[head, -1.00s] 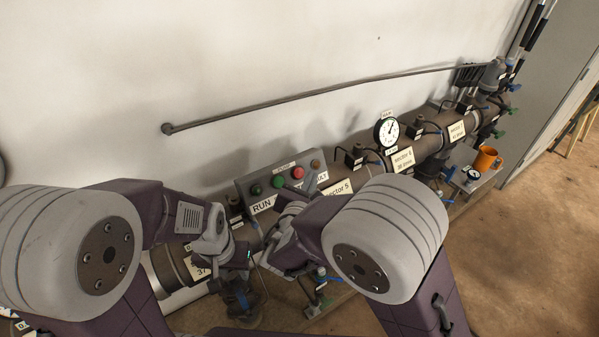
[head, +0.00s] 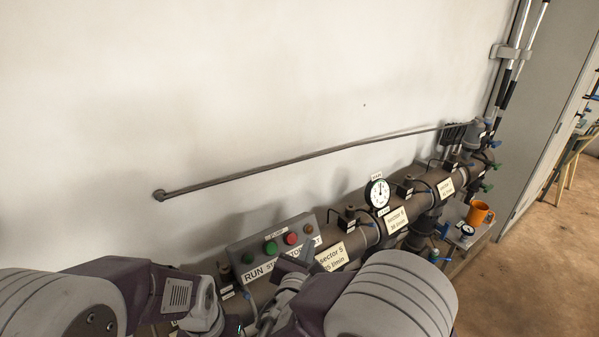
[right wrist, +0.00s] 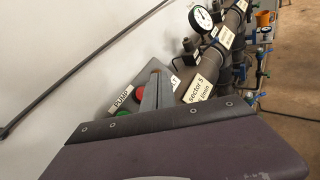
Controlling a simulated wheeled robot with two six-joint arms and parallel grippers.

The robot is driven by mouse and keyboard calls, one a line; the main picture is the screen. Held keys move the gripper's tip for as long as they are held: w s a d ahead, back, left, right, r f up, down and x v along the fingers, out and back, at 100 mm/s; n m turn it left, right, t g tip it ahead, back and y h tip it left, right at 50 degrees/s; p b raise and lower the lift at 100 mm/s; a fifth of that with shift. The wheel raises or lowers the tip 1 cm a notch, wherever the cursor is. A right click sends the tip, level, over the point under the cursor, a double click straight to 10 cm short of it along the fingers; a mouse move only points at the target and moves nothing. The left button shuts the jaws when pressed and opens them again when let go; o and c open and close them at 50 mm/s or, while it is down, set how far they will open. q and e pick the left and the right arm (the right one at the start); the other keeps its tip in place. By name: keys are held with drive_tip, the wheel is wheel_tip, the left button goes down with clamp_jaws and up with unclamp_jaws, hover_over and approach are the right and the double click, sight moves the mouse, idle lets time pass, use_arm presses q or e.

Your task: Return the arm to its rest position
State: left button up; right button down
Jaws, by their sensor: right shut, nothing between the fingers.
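My right gripper (head: 305,252) is shut and empty, low in the middle of the head view. Its grey fingers lie in front of the control box (head: 272,248) and the "sector 5" label (head: 331,257). In the right wrist view the shut fingers (right wrist: 154,85) cover part of the box face beside a red button; I cannot tell whether they touch it. My left arm comes in at the lower left of the head view, and its gripper fingers do not show.
A brown manifold pipe (head: 369,235) runs along the wall with a round gauge (head: 378,193), valves and labels. A thin grey rod (head: 300,160) slants along the wall above. An orange mug (head: 479,213) stands on a small shelf at right.

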drive_tip(key=w+d+r+m+g+h, duration=0.1)
drive_tip(key=d+m+g+h, duration=0.15)
drive_tip(key=d, duration=0.65)
drive_tip(key=d+r+m+g+h, duration=0.1)
drive_tip(key=d+m+h, duration=0.25)
drive_tip(key=d, duration=0.55)
drive_tip(key=s+d+f+m+g+h, duration=0.1)
drive_tip(key=s+d+f+m+g, duration=0.1)
drive_tip(key=s+d+m+g, duration=0.3)
drive_tip(key=s+d+f+m+g+h, duration=0.1)
drive_tip(key=s+d+f+m, duration=0.15)
drive_tip(key=d, duration=0.35)
drive_tip(key=s+f+m+g+y, duration=0.6)
drive_tip(key=s+m, duration=0.3)
drive_tip(key=s, duration=0.3)
drive_tip(key=a+f+m+t+y, duration=0.1)
drive_tip(key=a+f+m+y, duration=0.3)
drive_tip(key=a+m, duration=0.4)
drive_tip(key=a+y, duration=0.1)
drive_tip(key=a, duration=0.2)
drive_tip(key=shift+w+a+f+m, duration=0.35)
drive_tip(key=shift+a, duration=0.05)
